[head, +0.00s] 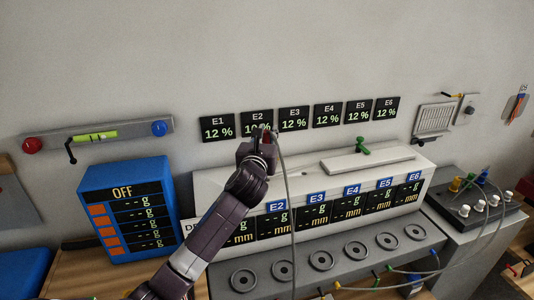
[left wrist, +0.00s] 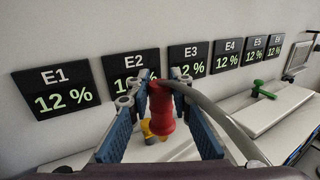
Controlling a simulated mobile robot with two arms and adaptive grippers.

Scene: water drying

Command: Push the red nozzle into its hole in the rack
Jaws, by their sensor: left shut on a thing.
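The red nozzle (left wrist: 162,112) is between the fingers of my left gripper (left wrist: 155,85) in the left wrist view, with a grey hose running from its top to the right. My left gripper (head: 264,136) is shut on it, above the back left part of the white machine (head: 228,182), in front of the E2 display. A yellow piece (left wrist: 149,131) shows just below and behind the nozzle; I cannot tell if they touch. I cannot make out the rack's hole for the red nozzle. My right gripper is not in view.
A white raised block (head: 345,163) with a green piece (head: 362,146) lies on the machine to the right. A blue box (head: 125,205) stands left. Grey hoses cross the front, near a dark box (head: 480,208) with coloured plugs. Wall displays (head: 293,119) hang behind.

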